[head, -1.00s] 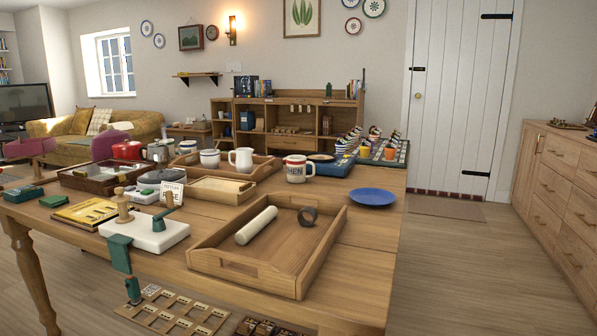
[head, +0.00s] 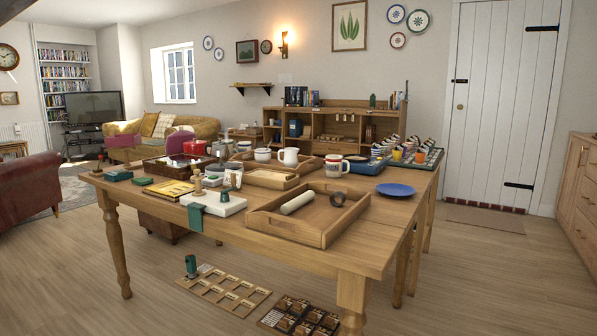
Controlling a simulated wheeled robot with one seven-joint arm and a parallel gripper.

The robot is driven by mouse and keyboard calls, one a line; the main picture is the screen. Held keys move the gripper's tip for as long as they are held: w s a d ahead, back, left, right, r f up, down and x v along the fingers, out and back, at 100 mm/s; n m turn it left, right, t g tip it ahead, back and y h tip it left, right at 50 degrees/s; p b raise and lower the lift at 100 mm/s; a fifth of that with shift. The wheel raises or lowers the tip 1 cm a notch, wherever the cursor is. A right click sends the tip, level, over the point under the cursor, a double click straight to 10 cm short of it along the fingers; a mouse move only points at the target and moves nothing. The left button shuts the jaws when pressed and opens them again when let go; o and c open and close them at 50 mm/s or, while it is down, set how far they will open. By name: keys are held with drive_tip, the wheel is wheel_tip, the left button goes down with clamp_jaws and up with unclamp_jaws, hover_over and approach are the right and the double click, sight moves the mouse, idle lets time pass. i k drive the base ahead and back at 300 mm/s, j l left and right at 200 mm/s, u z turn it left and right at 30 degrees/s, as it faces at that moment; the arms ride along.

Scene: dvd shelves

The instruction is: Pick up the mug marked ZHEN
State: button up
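The mug (head: 333,167), white with dark lettering and a reddish band, stands upright on the wooden table (head: 300,253). It is behind the low wooden tray (head: 330,237) and left of the blue plate (head: 396,189). Its lettering is too small to read surely now. My gripper is not in view.
A white jug (head: 289,156) stands left of the mug, with a white cup (head: 263,155) farther left. Egg-cup-like items crowd the right back of the table. Label boards (head: 225,289) lie on the floor in front. Open floor lies right of the table.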

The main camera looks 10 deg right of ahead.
sight(334, 163)
drive_tip(key=l+u, duration=0.2)
drive_tip(key=u, duration=0.2)
drive_tip(key=i+l+u, duration=0.1)
drive_tip(key=u, duration=0.25)
drive_tip(key=l+u, duration=0.5)
drive_tip(key=u, duration=0.3)
